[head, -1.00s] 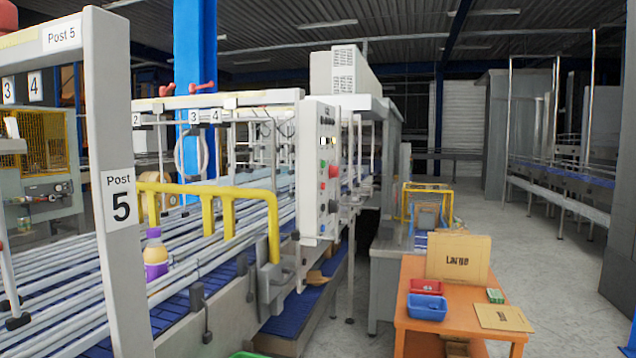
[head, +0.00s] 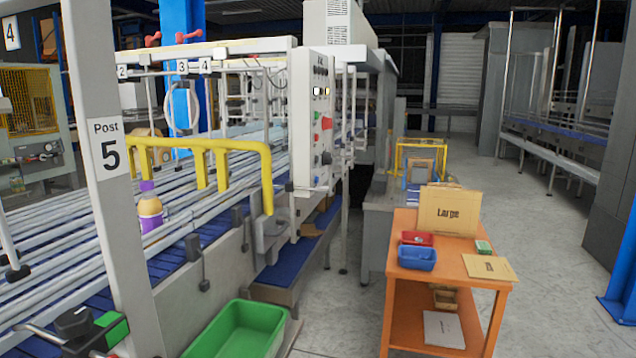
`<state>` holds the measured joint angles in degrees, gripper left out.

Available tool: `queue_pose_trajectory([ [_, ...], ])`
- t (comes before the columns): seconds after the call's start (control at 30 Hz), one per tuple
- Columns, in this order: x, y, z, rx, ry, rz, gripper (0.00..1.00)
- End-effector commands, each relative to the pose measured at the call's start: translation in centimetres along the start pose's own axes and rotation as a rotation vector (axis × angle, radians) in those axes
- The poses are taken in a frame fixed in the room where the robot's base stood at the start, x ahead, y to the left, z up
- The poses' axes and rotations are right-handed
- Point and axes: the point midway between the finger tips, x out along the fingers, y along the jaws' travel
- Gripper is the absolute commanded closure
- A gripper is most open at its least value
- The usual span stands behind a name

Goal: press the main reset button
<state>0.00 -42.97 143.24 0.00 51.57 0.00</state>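The control panel (head: 312,150) is an upright light grey box at the end of the conveyor machine, near the middle of the head view. Labels on the panel are too small to read, so I cannot tell which control is the main reset button. My gripper does not show in this view.
An orange table (head: 400,282) with red and blue bins and a "Large" cardboard piece (head: 449,210) stands right of the panel. A green bin (head: 236,330) is at the front. A yellow guard rail (head: 235,147) borders the conveyor. Grey floor (head: 548,250) is open at right.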

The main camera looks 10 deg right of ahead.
Motion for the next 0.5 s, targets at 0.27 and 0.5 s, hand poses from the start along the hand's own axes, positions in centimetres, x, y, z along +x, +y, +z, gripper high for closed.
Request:
queue_pose_trajectory([
  [0.27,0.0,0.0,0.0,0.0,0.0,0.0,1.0],
  [0.5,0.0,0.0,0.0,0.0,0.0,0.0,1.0],
])
